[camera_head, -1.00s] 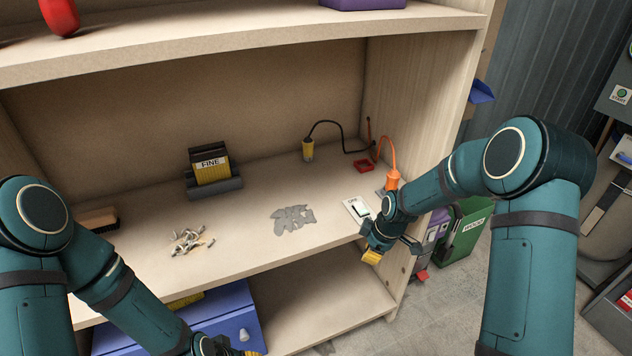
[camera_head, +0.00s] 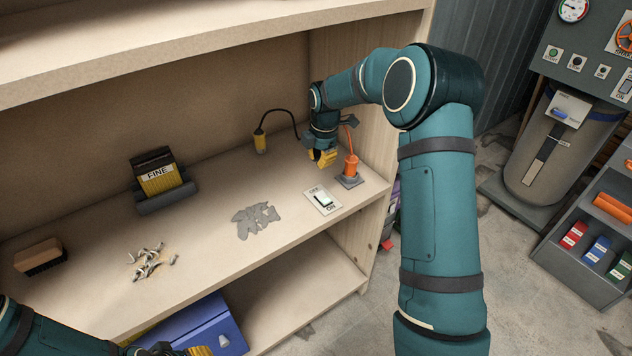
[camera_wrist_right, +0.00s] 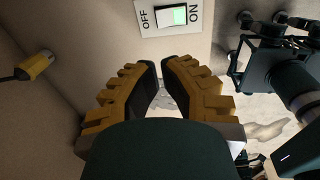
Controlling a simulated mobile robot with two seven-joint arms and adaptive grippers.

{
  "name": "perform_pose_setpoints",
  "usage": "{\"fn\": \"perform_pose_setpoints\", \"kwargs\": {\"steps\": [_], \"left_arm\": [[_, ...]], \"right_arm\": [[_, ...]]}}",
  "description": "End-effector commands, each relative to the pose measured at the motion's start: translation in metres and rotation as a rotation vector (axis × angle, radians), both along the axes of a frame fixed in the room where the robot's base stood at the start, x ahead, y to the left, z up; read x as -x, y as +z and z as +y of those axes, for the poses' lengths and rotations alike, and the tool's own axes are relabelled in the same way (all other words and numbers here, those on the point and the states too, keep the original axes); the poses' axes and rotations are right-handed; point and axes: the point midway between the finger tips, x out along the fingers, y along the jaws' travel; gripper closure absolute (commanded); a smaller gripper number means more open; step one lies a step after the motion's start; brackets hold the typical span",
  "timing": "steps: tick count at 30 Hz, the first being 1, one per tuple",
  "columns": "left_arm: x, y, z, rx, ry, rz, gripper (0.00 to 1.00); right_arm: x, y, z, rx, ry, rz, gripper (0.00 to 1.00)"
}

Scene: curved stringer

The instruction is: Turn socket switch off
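The socket switch (camera_head: 322,199) is a white plate with a rocker, lying on the shelf near its front right corner. It is marked OFF on the far side and ON on the near side. In the right wrist view the switch (camera_wrist_right: 173,15) shows a lit green rocker. My right gripper (camera_head: 325,159) hangs above the shelf, behind the switch and apart from it. In the wrist view its yellow fingers (camera_wrist_right: 160,66) have a narrow gap between them and hold nothing.
An orange plug (camera_head: 351,166) with an orange cord stands right of the switch. A black and yellow cable end (camera_head: 261,141) is at the back. Grey scraps (camera_head: 256,219) lie left of the switch. The shelf's right side wall (camera_head: 376,150) is close to my right arm.

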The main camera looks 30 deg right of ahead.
Motion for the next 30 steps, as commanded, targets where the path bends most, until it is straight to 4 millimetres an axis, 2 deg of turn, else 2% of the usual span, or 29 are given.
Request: {"fn": "perform_pose_setpoints", "kwargs": {"steps": [5,19,24,30], "left_arm": [[0.001,-0.003,0.000,0.000,-0.002,0.002,0.53],[0.004,-0.012,-0.001,0.002,-0.007,0.009,0.53],[0.004,-0.013,-0.001,0.002,-0.008,0.010,0.53],[0.005,-0.014,-0.001,0.002,-0.008,0.011,0.53]], "right_arm": [[-0.002,-0.023,0.001,-0.001,0.000,0.004,1.00],[-0.013,-0.111,0.002,0.000,0.000,0.003,1.00],[-0.015,-0.129,0.002,-0.001,0.000,0.002,1.00],[-0.017,-0.137,0.002,0.000,0.000,0.000,1.00]]}}
